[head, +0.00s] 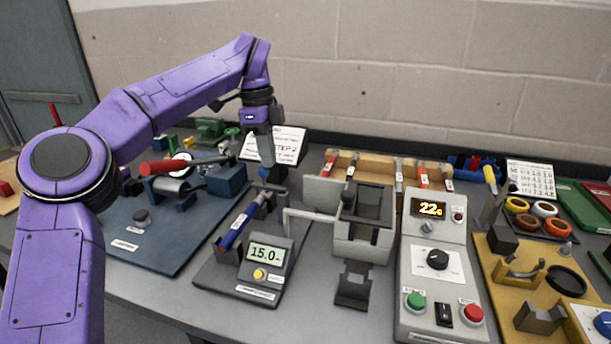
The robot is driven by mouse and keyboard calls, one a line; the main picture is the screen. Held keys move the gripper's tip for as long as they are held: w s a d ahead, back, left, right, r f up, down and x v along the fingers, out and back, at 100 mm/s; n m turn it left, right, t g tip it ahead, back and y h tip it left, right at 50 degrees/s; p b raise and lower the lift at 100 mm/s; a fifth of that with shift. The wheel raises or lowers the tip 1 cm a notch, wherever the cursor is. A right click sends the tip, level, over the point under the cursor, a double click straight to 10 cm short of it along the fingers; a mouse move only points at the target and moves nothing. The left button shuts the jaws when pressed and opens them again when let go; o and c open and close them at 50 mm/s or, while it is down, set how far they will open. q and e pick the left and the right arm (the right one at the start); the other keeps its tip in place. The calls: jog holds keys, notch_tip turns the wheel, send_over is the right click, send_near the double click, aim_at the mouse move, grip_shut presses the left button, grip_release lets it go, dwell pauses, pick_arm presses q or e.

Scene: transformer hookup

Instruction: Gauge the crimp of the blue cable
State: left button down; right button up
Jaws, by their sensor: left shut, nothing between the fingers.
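The blue cable (236,229) lies slantwise on the gauge, its grey lug end toward the back, by a dark upright holder (269,198). The gauge (265,257) has a dark base, a lit display reading 15.0 and a yellow button (259,274). My left gripper (267,164) points down above the back of the gauge. It is shut and empty, apart from the cable and in front of a printed card. My right gripper is out of view.
A blue-based fixture with a red handle (178,165) stands left of the gauge. A grey box-like device (364,222) and a control box (438,262) showing 22 stand to the right. A yellow board (500,290) lies far right.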

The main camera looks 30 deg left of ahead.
pick_arm(q)
jog(key=shift+a, duration=0.1)
dwell(0.4)
notch_tip(320, 180, up, 13)
jog(key=w+p, duration=0.1)
jog(key=p, duration=0.6)
jog(key=shift+d, duration=0.45)
